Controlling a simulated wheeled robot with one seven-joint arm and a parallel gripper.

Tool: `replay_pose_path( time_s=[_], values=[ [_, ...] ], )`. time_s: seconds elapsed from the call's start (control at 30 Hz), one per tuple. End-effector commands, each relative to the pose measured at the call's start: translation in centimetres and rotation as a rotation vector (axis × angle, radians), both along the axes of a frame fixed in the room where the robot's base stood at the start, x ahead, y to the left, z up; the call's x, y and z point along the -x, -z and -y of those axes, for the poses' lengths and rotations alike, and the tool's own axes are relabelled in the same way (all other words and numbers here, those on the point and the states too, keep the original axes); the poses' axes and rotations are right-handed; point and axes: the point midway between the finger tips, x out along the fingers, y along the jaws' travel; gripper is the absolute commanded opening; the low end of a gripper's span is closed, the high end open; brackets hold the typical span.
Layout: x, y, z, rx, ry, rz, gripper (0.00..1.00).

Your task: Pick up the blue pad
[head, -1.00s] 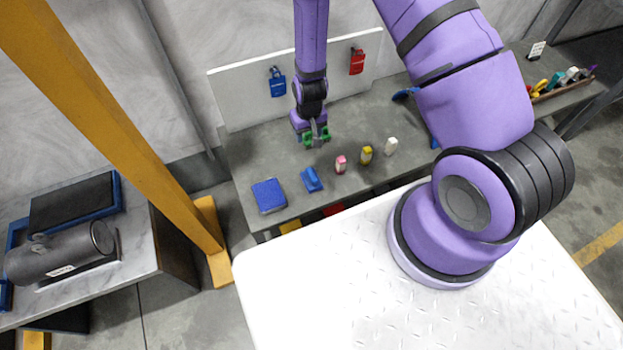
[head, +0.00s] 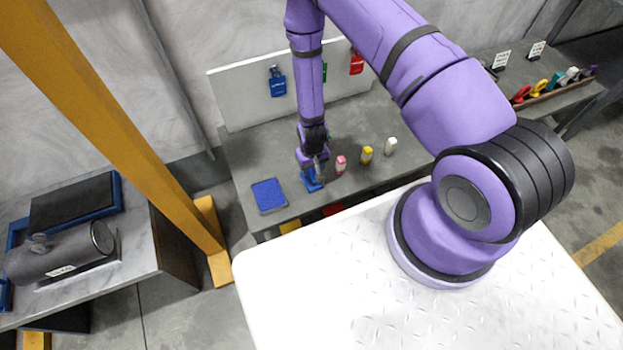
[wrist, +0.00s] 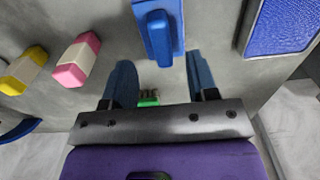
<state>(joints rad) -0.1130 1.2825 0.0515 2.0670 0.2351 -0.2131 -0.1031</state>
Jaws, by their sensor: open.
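A small blue pad with a raised bar-like grip (head: 312,180) lies on the grey table, partly hidden by my gripper in the head view. In the wrist view this blue pad (wrist: 158,35) is at the top centre, with its grip just ahead of the fingertips. My gripper (wrist: 160,68) is open, one finger on each side of bare table below the grip. In the head view my gripper (head: 317,170) is over the pad. No contact shows. A larger flat blue square (head: 269,195) with a grey border lies to the left; it also shows in the wrist view (wrist: 282,25).
A pink-and-white block (head: 341,164), a yellow block (head: 366,155) and a white block (head: 390,147) stand right of the blue pad. A small green patch (wrist: 148,98) shows between the fingers.

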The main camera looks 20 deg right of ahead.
Motion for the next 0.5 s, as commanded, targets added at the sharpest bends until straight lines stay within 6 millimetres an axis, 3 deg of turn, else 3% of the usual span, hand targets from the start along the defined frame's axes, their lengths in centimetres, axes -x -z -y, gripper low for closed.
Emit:
replay_pose_path(
  time_s=[0.3, 0.5],
  values=[
    [-0.3, 3.8, -0.2, 0.0, 0.001, -0.001, 0.53],
    [-0.3, 5.0, -0.2, 0.0, 0.0, 0.0, 0.53]
  ],
)
